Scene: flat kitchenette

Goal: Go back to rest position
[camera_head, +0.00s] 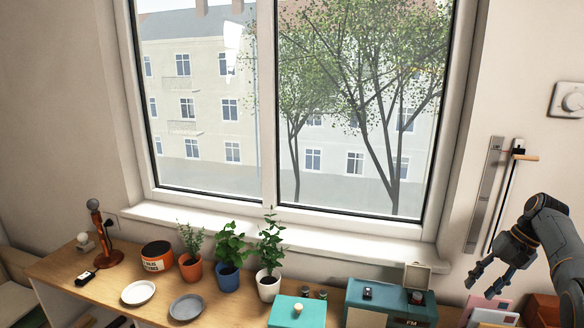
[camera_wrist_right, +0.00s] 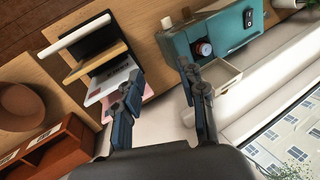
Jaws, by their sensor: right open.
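My right gripper (camera_head: 490,285) is at the right side of the head view, its arm coming in from the right edge. Its two fingers are apart, and nothing shows between them in the right wrist view (camera_wrist_right: 158,105). It is in the air above the right end of the wooden counter (camera_head: 335,310), above the upright cards or envelopes (camera_head: 492,308) there. My left gripper is not in view.
A teal radio (camera_head: 390,308) stands left of the gripper. Further left are a teal box (camera_head: 297,313), potted plants (camera_head: 229,275), plates (camera_head: 138,292) and a red microphone (camera_head: 101,240). The window (camera_head: 290,110) and wall are behind.

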